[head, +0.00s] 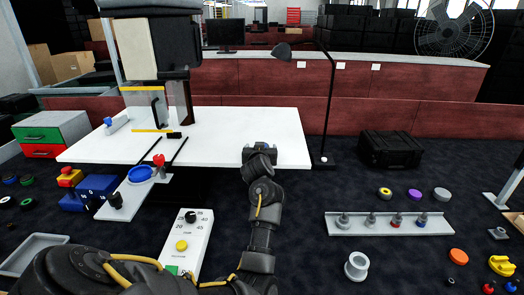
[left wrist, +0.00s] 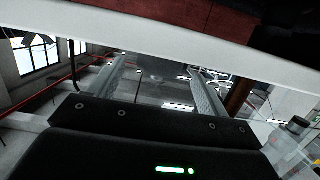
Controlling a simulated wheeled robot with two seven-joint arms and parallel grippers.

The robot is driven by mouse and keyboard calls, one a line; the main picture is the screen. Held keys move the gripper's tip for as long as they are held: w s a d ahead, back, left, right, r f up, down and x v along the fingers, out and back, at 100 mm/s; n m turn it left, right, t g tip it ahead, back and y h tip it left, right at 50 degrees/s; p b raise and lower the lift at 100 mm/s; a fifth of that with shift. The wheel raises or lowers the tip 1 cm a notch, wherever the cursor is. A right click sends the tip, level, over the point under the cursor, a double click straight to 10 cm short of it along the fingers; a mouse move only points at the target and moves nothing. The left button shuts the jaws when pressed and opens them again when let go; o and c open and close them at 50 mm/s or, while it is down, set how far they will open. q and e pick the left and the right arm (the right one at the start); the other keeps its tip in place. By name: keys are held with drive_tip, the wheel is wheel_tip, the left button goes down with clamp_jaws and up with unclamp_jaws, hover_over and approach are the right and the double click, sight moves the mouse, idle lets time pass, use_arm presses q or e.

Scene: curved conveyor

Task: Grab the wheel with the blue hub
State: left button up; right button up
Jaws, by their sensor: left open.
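Several small black wheels lie on the dark floor at the far left of the head view. The one at the upper left (head: 10,180) seems to have a blue hub, though it is small. Beside it are a wheel with a green hub (head: 27,180) and a pale-hubbed wheel (head: 5,201). My left gripper (head: 258,148) is by the right front edge of the white table, far right of these wheels. In the left wrist view its two fingers (left wrist: 158,95) are spread with nothing between them. My right gripper is not in view.
The white table (head: 220,130) stands ahead, with a grey tray (head: 120,212) carrying a blue dish (head: 140,174) in front. A white control panel (head: 187,245) stands near my arm. A grey rack (head: 350,226) and loose parts lie at right. Drawers (head: 45,136) stand at left.

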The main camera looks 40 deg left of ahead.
use_arm(q)
drive_tip(key=shift+a, duration=0.15)
drive_tip(key=x, duration=0.5)
drive_tip(key=shift+w+p, duration=0.1)
drive_tip(key=shift+p, duration=0.25)
drive_tip(key=shift+d, duration=0.25)
drive_tip(key=shift+c, duration=0.4)
drive_tip(key=c, duration=1)
drive_tip(key=shift+r, duration=0.1)
